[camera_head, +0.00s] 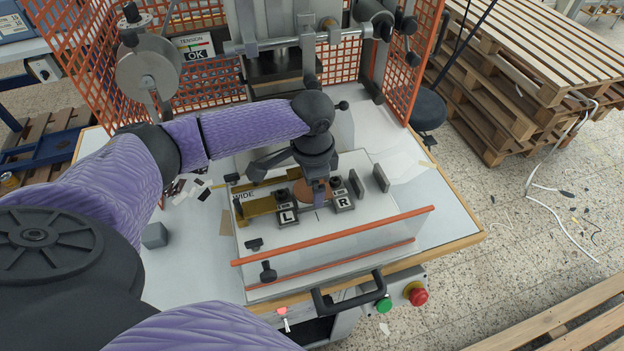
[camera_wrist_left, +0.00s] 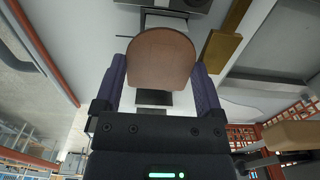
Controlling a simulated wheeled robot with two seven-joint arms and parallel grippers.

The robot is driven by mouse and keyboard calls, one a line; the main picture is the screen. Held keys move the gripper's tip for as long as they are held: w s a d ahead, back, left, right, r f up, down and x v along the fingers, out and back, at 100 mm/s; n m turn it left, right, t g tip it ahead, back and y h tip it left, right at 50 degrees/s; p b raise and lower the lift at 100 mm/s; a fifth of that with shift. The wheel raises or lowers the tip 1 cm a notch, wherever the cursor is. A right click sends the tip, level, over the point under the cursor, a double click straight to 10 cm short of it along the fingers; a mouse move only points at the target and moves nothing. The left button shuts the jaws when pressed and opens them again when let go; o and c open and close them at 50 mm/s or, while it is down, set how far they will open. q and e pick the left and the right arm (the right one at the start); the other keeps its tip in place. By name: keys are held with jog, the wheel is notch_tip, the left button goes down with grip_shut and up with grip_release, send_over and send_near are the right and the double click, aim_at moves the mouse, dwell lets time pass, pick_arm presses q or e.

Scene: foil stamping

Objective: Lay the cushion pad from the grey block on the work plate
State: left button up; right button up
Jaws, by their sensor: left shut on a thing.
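My left gripper (camera_head: 318,195) is shut on the cushion pad (camera_head: 311,191), a brown pad with one rounded end. In the left wrist view the pad (camera_wrist_left: 162,58) sits between the two purple fingers. The gripper points down over the pale work plate (camera_head: 353,228), behind the clamps marked L (camera_head: 288,217) and R (camera_head: 342,201). The fingers partly hide the pad in the head view, and I cannot tell whether it touches the plate. The grey block (camera_head: 155,236) stands empty on the table to the left. My right gripper is not in view.
A clear guard with an orange top rail (camera_head: 335,235) runs along the plate's front. A brass piece (camera_head: 254,209) lies left of the clamps. The press (camera_head: 275,65) stands behind. Dark and white scraps (camera_head: 190,188) lie left of the plate.

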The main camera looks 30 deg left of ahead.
pick_arm(q)
jog(key=o, duration=0.9)
jog(key=shift+s+d+f, duration=0.1)
jog(key=shift+s+f, duration=0.1)
jog(key=shift+f, duration=0.1)
jog(key=shift+o, duration=0.5)
jog(key=shift+s+f, duration=0.1)
jog(key=shift+s, duration=0.05)
notch_tip(320, 180, up, 14)
jog(key=p, duration=0.1)
jog(key=shift+w+f+p, duration=0.25)
jog(key=shift+w+p, duration=0.1)
jog(key=shift+p, duration=0.05)
